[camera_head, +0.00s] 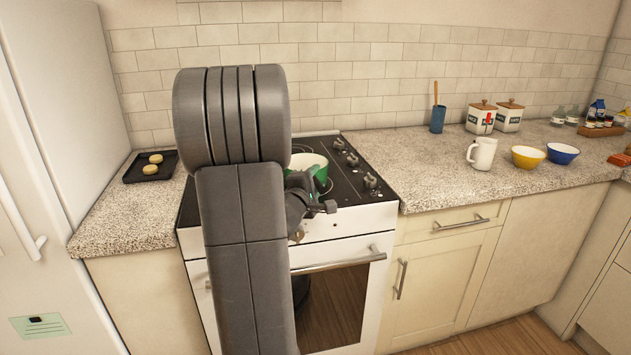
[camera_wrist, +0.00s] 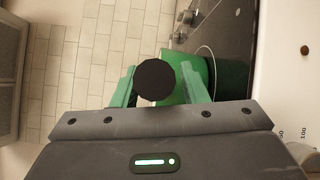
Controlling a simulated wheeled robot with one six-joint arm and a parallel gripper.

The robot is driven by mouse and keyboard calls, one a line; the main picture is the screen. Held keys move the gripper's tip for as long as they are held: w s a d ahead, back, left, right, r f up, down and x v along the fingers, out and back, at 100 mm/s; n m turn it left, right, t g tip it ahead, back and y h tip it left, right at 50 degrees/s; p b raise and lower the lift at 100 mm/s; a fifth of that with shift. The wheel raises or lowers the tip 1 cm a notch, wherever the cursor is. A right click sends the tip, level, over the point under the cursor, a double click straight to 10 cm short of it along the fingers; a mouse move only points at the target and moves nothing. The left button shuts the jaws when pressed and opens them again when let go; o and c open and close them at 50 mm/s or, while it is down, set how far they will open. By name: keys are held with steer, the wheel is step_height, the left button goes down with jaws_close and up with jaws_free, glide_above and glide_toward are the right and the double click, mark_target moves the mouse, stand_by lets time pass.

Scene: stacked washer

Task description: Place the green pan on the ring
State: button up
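The green pan (camera_head: 316,172), pale inside, is on the right part of the stove top in the head view, partly hidden by my arm. My gripper (camera_head: 326,198) is at its near side, by the stove's front edge. In the wrist view my two greenish fingers (camera_wrist: 160,88) stand apart, with a round black end (camera_wrist: 154,79) between them, seemingly the pan's handle. Whether the fingers press on the handle is unclear.
The stove knobs (camera_head: 352,160) line the right of the black hob. A black tray (camera_head: 151,174) with two round buns lies on the left counter. A white mug (camera_head: 482,154), yellow bowl (camera_head: 527,157) and blue bowl (camera_head: 562,153) stand on the right counter. The counter just right of the stove is clear.

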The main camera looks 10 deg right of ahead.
steer(key=p+v, duration=0.1)
steer(key=v, duration=1.1)
stand_by(0.9)
